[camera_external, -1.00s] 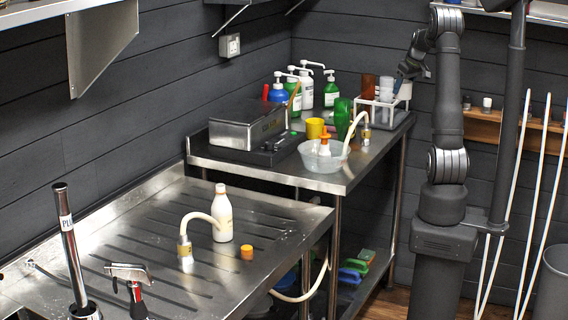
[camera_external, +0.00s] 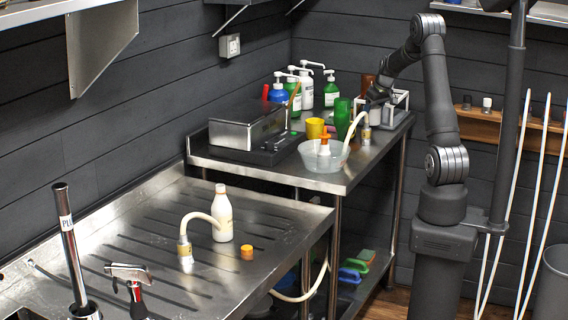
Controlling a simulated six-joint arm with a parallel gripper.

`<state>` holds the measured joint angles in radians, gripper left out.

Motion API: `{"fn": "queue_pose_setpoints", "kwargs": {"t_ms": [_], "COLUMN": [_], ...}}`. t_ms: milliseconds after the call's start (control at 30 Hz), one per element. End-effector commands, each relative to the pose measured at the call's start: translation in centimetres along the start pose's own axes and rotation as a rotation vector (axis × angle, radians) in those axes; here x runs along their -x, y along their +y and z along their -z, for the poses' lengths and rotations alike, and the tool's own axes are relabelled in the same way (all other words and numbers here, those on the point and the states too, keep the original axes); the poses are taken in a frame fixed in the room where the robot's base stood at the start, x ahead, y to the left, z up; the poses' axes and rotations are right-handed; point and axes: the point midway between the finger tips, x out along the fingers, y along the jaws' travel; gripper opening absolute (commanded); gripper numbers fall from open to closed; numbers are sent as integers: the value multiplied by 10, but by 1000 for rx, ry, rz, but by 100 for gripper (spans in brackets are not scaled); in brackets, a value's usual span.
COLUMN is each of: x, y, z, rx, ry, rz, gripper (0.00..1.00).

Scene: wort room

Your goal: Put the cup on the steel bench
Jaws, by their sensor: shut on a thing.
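My gripper (camera_external: 377,98) is at the back right, low over the right end of the rear steel bench (camera_external: 350,165). It is shut on a small pale grey cup (camera_external: 375,115), which looks upright under the jaws in front of the rack. The cup is small and partly hidden by the gripper. I cannot tell whether its base touches the bench top.
A white rack (camera_external: 402,100) stands beside my gripper. A reddish-brown tumbler (camera_external: 367,80) and a green cup (camera_external: 342,114) stand close by. A clear bowl (camera_external: 308,156), a hose and a yellow cup (camera_external: 314,128) crowd the bench; its front right strip is clear.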

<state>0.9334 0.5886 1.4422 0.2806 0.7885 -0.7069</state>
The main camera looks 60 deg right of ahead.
Motion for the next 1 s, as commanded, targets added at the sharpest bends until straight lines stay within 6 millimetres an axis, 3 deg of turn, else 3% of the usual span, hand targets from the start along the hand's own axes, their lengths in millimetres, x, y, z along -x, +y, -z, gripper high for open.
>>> {"fn": "queue_pose_setpoints", "kwargs": {"t_ms": [333, 733, 767, 833, 1000], "x": [-36, -40, -40, -40, -40], "y": [0, 0, 0, 0, 0], "z": [-15, -17, -16, -16, -16], "rx": [-1, -1, -1, -1, -1], "ry": [-1, 0, 0, 0, 0], "rz": [1, 0, 0, 0, 0], "gripper": [37, 37, 67, 81, 83]}}
